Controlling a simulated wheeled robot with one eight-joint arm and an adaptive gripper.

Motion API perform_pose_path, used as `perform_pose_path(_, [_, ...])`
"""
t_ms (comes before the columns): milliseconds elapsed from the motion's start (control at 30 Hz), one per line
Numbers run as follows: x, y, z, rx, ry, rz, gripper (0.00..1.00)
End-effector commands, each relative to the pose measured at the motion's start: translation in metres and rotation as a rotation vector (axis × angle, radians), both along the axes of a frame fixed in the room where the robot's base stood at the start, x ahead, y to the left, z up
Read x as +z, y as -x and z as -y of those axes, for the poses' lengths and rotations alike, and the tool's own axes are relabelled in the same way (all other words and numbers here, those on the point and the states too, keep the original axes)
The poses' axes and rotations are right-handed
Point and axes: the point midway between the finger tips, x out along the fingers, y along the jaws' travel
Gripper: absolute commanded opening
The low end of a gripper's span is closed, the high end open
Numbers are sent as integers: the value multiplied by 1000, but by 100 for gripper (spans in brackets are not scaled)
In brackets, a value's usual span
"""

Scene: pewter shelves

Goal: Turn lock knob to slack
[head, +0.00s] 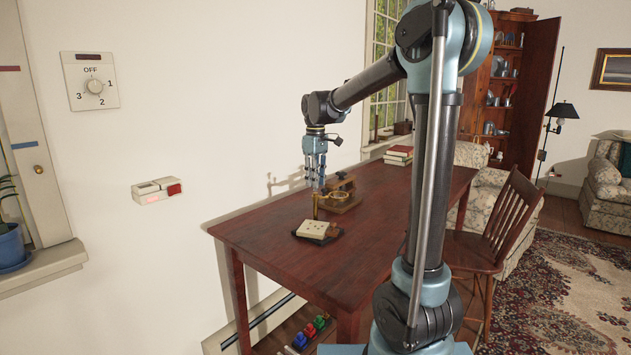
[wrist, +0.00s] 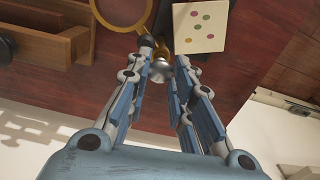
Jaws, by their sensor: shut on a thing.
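The lock knob (wrist: 160,73) is a small silver knob on a brass fitting, seen in the wrist view between my fingers. My gripper (wrist: 164,54) points down over the desk and is shut on the lock knob, with a finger on either side of it. In the head view my gripper (head: 317,184) is at the top of a slim brass post (head: 315,206). The brass-ringed magnifier (head: 338,196) is beside the post, and its ring (wrist: 94,33) shows at the top of the wrist view. The knob's marks and turn angle cannot be read.
A pale card with coloured dots (head: 314,229) lies on a dark base by the post. A wooden drawer box (wrist: 45,42) is close on the other side. The red-brown desk (head: 275,232) meets the white wall. A chair (head: 492,215) stands at its right.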

Motion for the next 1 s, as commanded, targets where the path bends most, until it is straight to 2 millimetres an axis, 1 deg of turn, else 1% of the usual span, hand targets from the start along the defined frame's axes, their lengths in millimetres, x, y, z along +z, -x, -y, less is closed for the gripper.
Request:
perform_pose_path(200, [0, 0, 1, 124, 1, -1, 0])
perform_pose_path(400, [0, 0, 1, 189, 1, -1, 0])
perform_pose_path(967, [0, 0, 1, 217, 1, -1, 0])
perform_pose_path(1000, [0, 0, 1, 217, 1, 0, 28])
